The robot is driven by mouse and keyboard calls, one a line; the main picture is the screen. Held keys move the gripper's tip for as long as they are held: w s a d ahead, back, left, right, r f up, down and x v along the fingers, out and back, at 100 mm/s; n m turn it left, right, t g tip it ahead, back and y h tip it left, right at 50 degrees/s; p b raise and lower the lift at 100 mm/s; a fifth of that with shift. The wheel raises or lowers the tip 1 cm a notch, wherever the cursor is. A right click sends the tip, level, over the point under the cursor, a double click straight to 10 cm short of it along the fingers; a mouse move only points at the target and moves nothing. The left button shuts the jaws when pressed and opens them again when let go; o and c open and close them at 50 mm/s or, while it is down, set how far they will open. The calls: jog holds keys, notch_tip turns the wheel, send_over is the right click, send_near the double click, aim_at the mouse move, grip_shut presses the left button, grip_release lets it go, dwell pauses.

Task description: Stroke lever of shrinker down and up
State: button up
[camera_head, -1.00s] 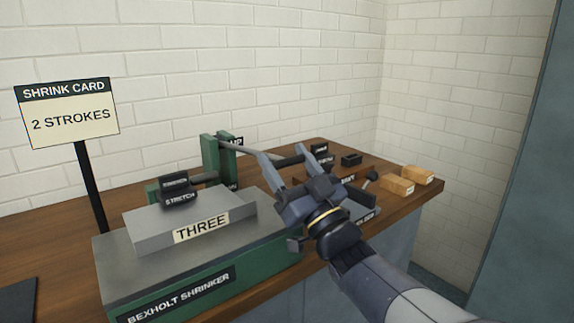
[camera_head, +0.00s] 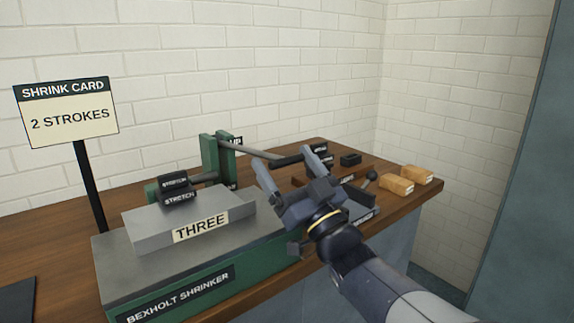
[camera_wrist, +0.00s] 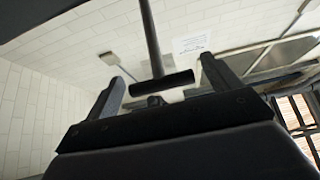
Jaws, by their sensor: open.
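The green BEXHOLT SHRINKER (camera_head: 222,275) stands on the bench, with an upright green post (camera_head: 209,160) at its back. Its lever (camera_head: 246,150) runs from the post to the right and ends in a black crossbar handle (camera_head: 288,160). The lever is near the UP label (camera_head: 237,141). My gripper (camera_head: 286,162) is open, with its fingers pointing towards the handle. In the wrist view the handle (camera_wrist: 158,85) lies across the gap between the open fingers (camera_wrist: 162,76). Nothing is gripped. Exact contact cannot be told.
A SHRINK CARD sign (camera_head: 68,114) reads 2 STROKES. Two light wooden blocks (camera_head: 396,186) lie at the bench's right end. A wall stands behind.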

jog(key=v, duration=1)
jog(key=shift+s+d+f, duration=0.2)
jog(key=x, duration=1.1)
jog(key=shift+r, duration=0.2)
jog(key=shift+f, duration=0.1)
